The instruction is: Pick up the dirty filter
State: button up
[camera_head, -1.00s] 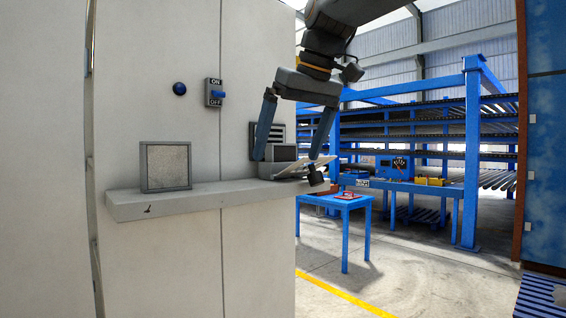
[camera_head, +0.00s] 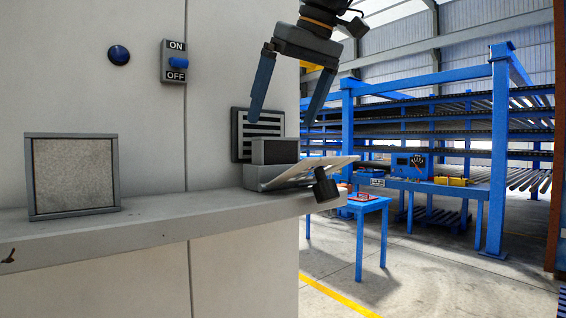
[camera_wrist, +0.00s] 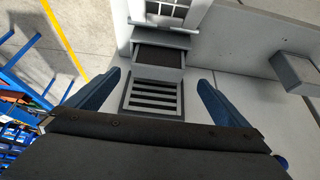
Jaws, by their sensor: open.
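My gripper (camera_head: 281,121) is open and empty, its two blue fingers pointing down above the right end of the shelf. Below it stands a small grey-framed block with a dark face (camera_head: 274,151), probably the dirty filter, in a light grey holder (camera_head: 262,180). In the wrist view the dark-faced block (camera_wrist: 158,57) lies beyond and between the fingers of my gripper (camera_wrist: 158,95), apart from them. A larger grey-framed panel with a pale speckled face (camera_head: 75,175) stands upright at the shelf's left; which of the two is dirty is not certain.
The grey shelf (camera_head: 140,228) runs along a pale cabinet wall. A louvred vent (camera_head: 240,134) is behind the block. A tilted pale panel (camera_head: 318,168) and a black part (camera_head: 326,187) sit at the shelf's right end. A blue table (camera_head: 371,208) stands beyond; an ON/OFF switch (camera_head: 175,62) is on the wall.

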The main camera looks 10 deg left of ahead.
aim_at(276, 144)
jog(key=shift+w+a+f, duration=0.3)
jog(key=shift+w+f, duration=0.1)
jog(key=shift+f, duration=0.1)
jog(key=p+x, duration=0.2)
jog(key=x, duration=0.4)
jog(key=shift+d+f, duration=0.1)
jog(key=shift+f, duration=0.15)
jog(key=c, duration=1.2)
